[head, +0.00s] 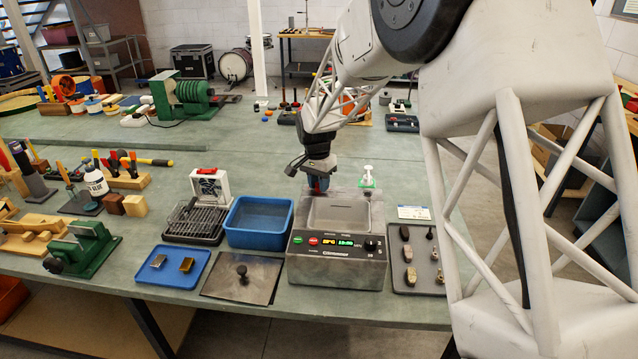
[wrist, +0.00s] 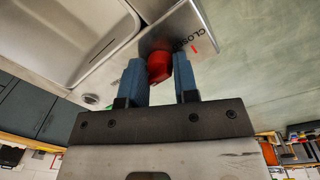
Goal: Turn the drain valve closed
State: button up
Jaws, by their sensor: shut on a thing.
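The drain valve's red handle (wrist: 159,66) shows in the wrist view beside the steel basin, between my gripper's two blue fingers. My gripper (wrist: 160,78) is shut on this handle. A printed label reading "CLOSED" (wrist: 199,41) with a short red mark is on the metal to the right of the handle. In the head view my gripper (head: 318,184) is at the back left of the steel tank unit (head: 338,268), pointing down.
A blue tub (head: 259,222) and a dark wire basket (head: 194,221) stand left of the unit. A flat lid with a knob (head: 243,280) lies in front, beside a blue tray (head: 180,279). A grey tray (head: 415,258) with small parts is right. A green-white bottle (head: 367,178) stands behind.

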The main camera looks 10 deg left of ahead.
jog(key=n, duration=0.3)
jog(key=shift+n, duration=0.4)
jog(key=n, duration=0.4)
jog(key=shift+a+n, duration=0.1)
jog(key=shift+n, duration=0.2)
jog(key=n, duration=0.4)
jog(key=shift+n+t, duration=0.3)
jog(key=shift+s+n, duration=0.1)
jog(key=shift+n, duration=2)
jog(key=o, duration=0.9)
